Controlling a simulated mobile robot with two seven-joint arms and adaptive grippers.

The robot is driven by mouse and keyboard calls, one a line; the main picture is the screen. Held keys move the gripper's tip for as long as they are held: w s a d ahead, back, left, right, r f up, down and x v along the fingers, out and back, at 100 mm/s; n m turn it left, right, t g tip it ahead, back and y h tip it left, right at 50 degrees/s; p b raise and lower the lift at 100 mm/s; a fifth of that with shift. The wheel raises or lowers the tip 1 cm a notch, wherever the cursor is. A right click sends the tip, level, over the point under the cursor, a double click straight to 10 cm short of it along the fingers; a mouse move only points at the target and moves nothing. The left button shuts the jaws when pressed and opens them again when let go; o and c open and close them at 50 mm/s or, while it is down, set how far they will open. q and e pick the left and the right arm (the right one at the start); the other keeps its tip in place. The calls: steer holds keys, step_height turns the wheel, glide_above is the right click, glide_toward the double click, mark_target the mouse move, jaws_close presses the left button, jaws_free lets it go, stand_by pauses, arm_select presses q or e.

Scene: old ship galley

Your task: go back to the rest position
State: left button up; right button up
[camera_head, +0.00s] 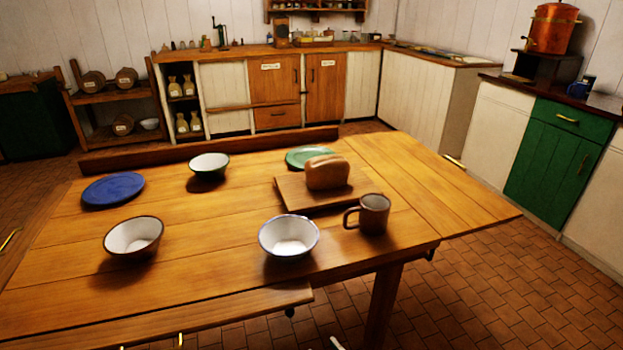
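Neither my left nor my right gripper can be made out in the head view. A wooden table (215,290) fills the middle of the view, and no arm reaches over it. Small pale bits show at the bottom edge, too little to tell what they are.
On the table are a blue plate (113,188), several bowls including a blue-rimmed one (289,237), a brown mug (373,214), a green plate (300,157), and a bread loaf (327,172) on a board (300,194). Tiled floor (500,290) is free at right.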

arm_select(q)
steer(key=s+r+p, duration=0.1)
steer(key=p, duration=0.3)
steer(key=s+r+p, duration=0.1)
steer(key=r+p, duration=0.1)
steer(key=p, duration=0.1)
steer(key=shift+s+n+g+p, duration=0.15)
steer(key=shift+n+g+p, duration=0.15)
steer(key=shift+n+p, duration=0.1)
arm_select(e)
steer(key=s+d+m+g+h, duration=0.1)
steer(key=s+d+g+h, duration=0.3)
steer(key=s+d, duration=1.2)
steer(key=s+h, duration=0.1)
steer(key=s, duration=0.1)
steer(key=shift+s+d+f+m+h, duration=0.25)
steer(key=shift+s+d+m+h, duration=0.05)
steer(key=shift+s+d+h, duration=0.1)
arm_select(q)
steer(key=shift+r, duration=0.15)
steer(key=shift+c, duration=0.4)
arm_select(e)
steer(key=shift+a, duration=0.1)
steer(key=shift+c, duration=0.3)
